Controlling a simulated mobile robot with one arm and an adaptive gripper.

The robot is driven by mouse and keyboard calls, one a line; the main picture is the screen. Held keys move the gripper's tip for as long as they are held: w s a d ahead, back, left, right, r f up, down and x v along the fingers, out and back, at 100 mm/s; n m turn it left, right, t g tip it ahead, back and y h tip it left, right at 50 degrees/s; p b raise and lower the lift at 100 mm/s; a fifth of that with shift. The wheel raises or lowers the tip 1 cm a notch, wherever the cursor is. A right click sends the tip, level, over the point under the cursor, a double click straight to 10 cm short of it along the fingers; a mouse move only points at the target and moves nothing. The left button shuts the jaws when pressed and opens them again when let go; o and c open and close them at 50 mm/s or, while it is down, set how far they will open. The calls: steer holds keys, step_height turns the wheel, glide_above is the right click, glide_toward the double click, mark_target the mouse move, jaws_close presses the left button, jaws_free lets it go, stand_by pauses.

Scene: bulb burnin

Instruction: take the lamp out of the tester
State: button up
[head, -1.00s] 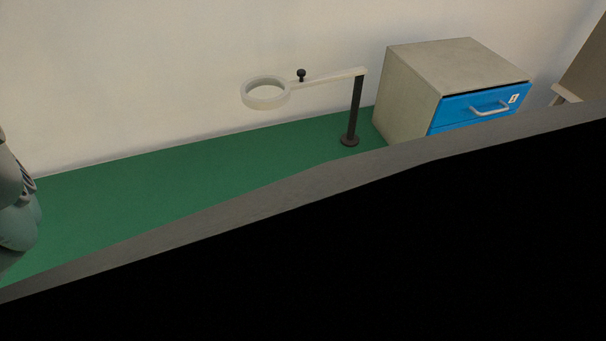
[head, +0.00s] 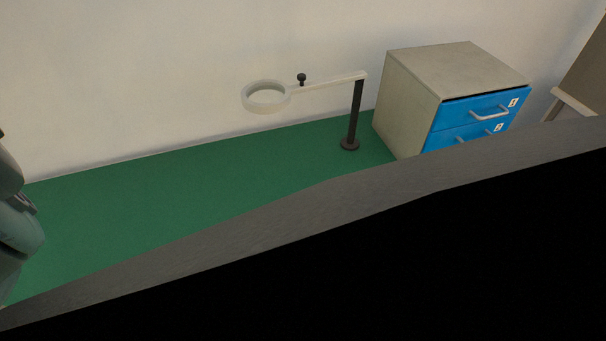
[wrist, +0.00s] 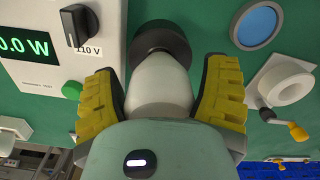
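In the wrist view the tester (wrist: 45,75) is a white box at the upper left with a green readout ending in ".0 W" and a dark knob by a "110 V" mark. A pale rounded lamp (wrist: 160,82) stands with its far end at a dark round socket (wrist: 160,38) to the right of the box. My gripper (wrist: 160,70) has its yellow fingers on both sides of the lamp. Narrow gaps show between the fingertips and the lamp. My gripper's body hides the lamp's near end. Lamp and tester are out of the head view.
In the head view a ring on a stand (head: 266,105) and a blue-drawered cabinet (head: 405,105) stand on the green bench (head: 190,190).

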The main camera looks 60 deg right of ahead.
steer(key=c, duration=1)
steer(key=shift+r, duration=0.15)
steer(key=shift+w+r, duration=0.15)
steer(key=shift+r, duration=0.95)
steer(key=shift+s+d+r, duration=0.1)
steer(key=shift+s+r, duration=0.15)
steer(key=shift+r, duration=0.4)
steer(key=s+d+p, duration=0.1)
steer(key=s+p, duration=0.2)
steer(key=s, duration=0.2)
steer(key=s+d+r+p, duration=0.1)
steer(key=s+p, duration=0.2)
steer(key=s, duration=0.2)
steer(key=s+d+p, duration=0.1)
steer(key=s+p, duration=0.3)
steer(key=s, duration=0.1)
steer(key=shift+s+d+r, duration=0.1)
steer(key=shift+d+r, duration=0.05)
steer(key=shift+d, duration=0.1)
steer(key=shift+r, duration=0.1)
